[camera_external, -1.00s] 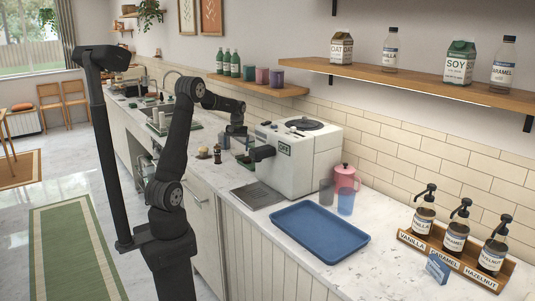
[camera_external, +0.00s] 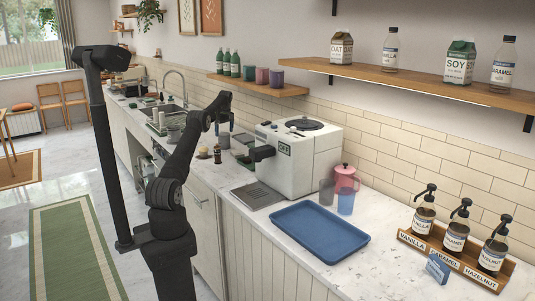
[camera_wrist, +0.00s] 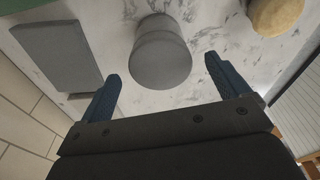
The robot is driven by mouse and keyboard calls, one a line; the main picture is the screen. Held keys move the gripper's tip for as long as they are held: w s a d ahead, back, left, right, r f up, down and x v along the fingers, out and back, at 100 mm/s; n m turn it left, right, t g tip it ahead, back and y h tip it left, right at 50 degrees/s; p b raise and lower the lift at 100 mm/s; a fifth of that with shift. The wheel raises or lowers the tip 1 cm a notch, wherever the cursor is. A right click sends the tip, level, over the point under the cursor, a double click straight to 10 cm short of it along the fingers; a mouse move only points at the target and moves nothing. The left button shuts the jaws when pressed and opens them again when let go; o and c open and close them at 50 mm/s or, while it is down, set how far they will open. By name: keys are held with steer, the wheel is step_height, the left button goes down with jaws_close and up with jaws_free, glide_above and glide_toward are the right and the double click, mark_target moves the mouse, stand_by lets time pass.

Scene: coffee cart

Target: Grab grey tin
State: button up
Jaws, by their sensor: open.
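The grey tin (camera_wrist: 160,60) stands on the marble counter in the wrist view, a round grey cylinder seen from above. My gripper (camera_wrist: 162,70) is open, with one blue finger to the left of the tin and one to the right. Both fingers are apart from the tin, and nothing is held. In the external view my gripper (camera_external: 224,126) points down over the counter beside the coffee machine. I cannot make out the tin clearly there.
A flat grey block (camera_wrist: 57,55) lies left of the tin in the wrist view. A tan round item (camera_wrist: 275,14) is at the upper right. In the external view the white coffee machine (camera_external: 315,160) stands right of my gripper, and a blue tray (camera_external: 320,232) lies nearer.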

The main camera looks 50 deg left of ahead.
mark_target(224, 140)
steer(key=f, duration=0.7)
steer(key=shift+s+a, duration=0.1)
steer(key=shift+a, duration=0.3)
steer(key=shift+c, duration=0.4)
steer(key=c, duration=1.1)
steer(key=shift+c, duration=0.2)
steer(key=shift+r, duration=0.15)
